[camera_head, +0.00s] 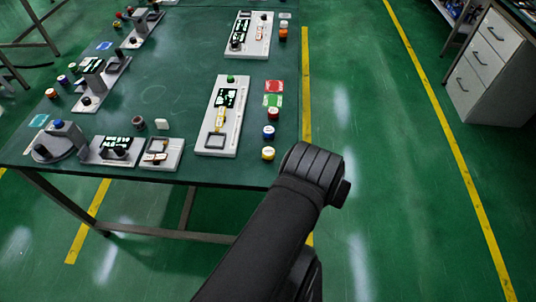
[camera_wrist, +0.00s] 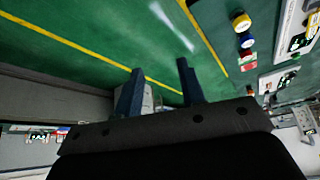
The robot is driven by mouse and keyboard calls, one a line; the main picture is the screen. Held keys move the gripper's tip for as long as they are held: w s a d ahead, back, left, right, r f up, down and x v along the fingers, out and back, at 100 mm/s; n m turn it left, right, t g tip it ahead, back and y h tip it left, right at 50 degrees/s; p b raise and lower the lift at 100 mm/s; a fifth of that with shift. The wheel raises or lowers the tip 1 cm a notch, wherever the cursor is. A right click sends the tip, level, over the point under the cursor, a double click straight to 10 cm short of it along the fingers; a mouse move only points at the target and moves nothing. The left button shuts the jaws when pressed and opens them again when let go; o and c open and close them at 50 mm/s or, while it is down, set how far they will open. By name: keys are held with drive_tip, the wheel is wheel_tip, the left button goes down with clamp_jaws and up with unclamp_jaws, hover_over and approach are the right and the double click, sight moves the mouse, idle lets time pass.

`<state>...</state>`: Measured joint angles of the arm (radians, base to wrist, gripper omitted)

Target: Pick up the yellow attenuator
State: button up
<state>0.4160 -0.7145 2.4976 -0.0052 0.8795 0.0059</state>
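In the head view my dark arm rises at the front, right of the table, and the gripper itself is not visible.
Several other devices stand on the green table (camera_head: 165,75). Open floor lies to the right.

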drive_tip(key=o, duration=0.5)
drive_tip(key=shift+o, duration=0.2)
drive_tip(key=w+d+r+n+g+h, duration=0.25)
drive_tip(key=w+d+n, duration=0.25)
drive_tip(key=w+d, duration=0.6)
drive_tip(key=n+g+y, duration=0.3)
drive_tip(key=n+y, duration=0.2)
drive_tip(key=n, duration=1.1)
hover_over(268, 151)
wheel_tip(268, 151, down, 4)
drive_tip(key=shift+t, duration=0.25)
drive_tip(key=f, duration=1.1)
drive_tip(key=shift+s+d+f, duration=0.1)
drive_tip(key=shift+d+f, duration=0.1)
drive_tip(key=shift+f, duration=0.1)
drive_tip(key=shift+a+f, duration=0.15)
drive_tip(key=shift+f, duration=2.7)
